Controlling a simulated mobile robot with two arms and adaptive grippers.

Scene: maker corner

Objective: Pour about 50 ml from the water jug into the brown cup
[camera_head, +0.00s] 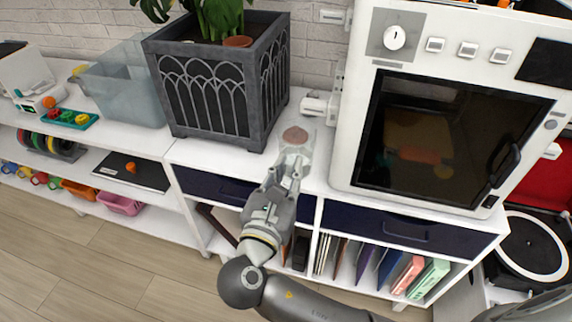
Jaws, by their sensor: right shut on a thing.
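My right gripper (291,164) reaches up from the lower right to the white cabinet top. It is shut on a pale, see-through vessel, which looks like the water jug (306,149). A round brown patch (295,135) shows at the vessel, just past the fingertips. It looks like the brown cup, but I cannot tell whether it is behind the jug or seen through it. The fingers and the pale vessel blend together, so the jug's tilt and water level cannot be made out. My left gripper is not in view.
A dark planter (268,95) stands close on the left. A white oven-like machine (355,150) with a dark door stands close on the right. A white fitting (318,104) is behind the vessel. A translucent bin (125,95) stands further left. Free counter is narrow.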

